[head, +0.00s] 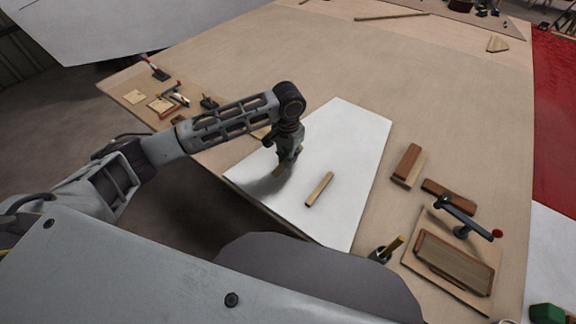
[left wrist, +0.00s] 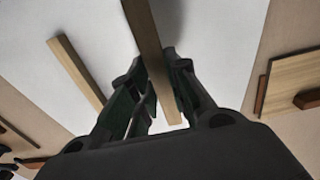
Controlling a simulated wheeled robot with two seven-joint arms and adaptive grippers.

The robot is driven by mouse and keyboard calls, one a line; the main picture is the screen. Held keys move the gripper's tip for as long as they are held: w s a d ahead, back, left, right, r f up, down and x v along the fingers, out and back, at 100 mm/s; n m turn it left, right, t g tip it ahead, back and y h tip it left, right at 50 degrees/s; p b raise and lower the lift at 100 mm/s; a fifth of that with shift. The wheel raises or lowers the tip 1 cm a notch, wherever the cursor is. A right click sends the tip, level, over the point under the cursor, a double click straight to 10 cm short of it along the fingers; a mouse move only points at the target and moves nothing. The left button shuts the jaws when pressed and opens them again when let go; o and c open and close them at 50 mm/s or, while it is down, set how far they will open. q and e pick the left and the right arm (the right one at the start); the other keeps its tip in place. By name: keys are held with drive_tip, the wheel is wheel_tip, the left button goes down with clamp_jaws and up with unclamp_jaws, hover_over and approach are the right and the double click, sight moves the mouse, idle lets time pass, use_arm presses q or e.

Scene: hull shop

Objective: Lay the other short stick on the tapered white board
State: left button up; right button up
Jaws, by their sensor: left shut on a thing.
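The tapered white board (head: 346,140) lies flat on the large wooden table. One short stick (head: 319,189) lies on its right part; it also shows in the left wrist view (left wrist: 77,72). My left gripper (head: 286,163) points down over the board's left part, left of that stick. It is shut on the other short stick (left wrist: 150,50), which runs between the fingers in the left wrist view. In the head view the gripper hides most of the held stick. I cannot tell whether the held stick touches the board. My right gripper is not in view.
Wooden blocks (head: 407,163) lie right of the board. A dark clamp-like tool with a red knob (head: 497,234) stands by a wooden panel (head: 411,262) at the lower right. Small tools (head: 180,95) lie at the table's left edge. The table beyond the board is mostly clear.

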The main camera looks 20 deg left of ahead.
sight(288, 171)
use_arm(q)
wheel_tip(288, 171, down, 4)
drive_tip(key=shift+r, duration=0.2)
drive_tip(key=shift+f, duration=0.6)
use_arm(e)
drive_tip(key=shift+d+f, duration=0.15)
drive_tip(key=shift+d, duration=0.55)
use_arm(q)
drive_tip(key=shift+f, duration=0.1)
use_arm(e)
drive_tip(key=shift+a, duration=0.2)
use_arm(q)
drive_tip(key=o, duration=0.7)
drive_tip(key=shift+c, duration=0.2)
drive_tip(key=shift+o, duration=0.9)
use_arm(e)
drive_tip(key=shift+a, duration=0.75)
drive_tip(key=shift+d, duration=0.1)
